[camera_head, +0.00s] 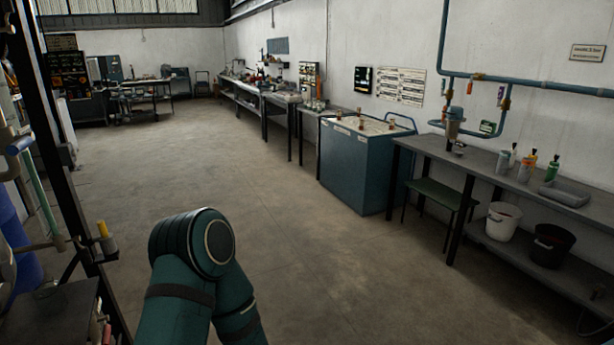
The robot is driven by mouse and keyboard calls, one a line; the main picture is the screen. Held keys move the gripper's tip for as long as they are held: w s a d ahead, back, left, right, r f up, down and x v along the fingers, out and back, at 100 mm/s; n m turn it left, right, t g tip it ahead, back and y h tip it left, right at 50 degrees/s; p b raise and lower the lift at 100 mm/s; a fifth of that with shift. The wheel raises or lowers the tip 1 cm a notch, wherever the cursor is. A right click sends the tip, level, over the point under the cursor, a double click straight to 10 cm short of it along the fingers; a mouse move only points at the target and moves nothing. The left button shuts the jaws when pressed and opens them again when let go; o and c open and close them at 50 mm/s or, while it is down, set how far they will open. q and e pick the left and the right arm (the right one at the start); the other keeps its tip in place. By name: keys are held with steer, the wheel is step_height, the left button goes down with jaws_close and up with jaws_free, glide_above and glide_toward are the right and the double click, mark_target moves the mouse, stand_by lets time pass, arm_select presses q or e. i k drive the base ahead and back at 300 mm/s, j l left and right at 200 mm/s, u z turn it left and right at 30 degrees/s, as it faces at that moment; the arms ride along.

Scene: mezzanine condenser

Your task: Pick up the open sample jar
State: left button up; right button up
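I cannot pick out the open sample jar for certain. Several small bottles and containers (526,166) stand on the grey workbench (480,167) along the right wall, some with yellow or green parts. A small item (458,148) sits on the same bench below the blue pipework; it is too small to tell what it is. Neither of my grippers is in view. One of my dark green arm links shows at the bottom centre, well away from the bench.
A grey tray (566,192) lies on the bench. A white bucket (500,222) and a black bucket (551,245) stand on its lower shelf. A green stool (437,195) and a blue cabinet (358,170) stand left of it. The middle floor (300,255) is clear.

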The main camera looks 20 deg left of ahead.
mark_target(48, 294)
steer(key=i+j+u, duration=0.15)
steer(key=i+u, duration=0.25)
steer(key=i+j+u, duration=0.1)
steer(key=u, duration=0.3)
steer(key=i+u, duration=0.4)
steer(key=i, duration=1.4)
steer(key=u, duration=0.45)
steer(key=i+l+u, duration=0.1)
steer(key=u, duration=0.35)
steer(key=l+u, duration=0.1)
steer(key=u, duration=0.3)
steer(key=i, duration=0.05)
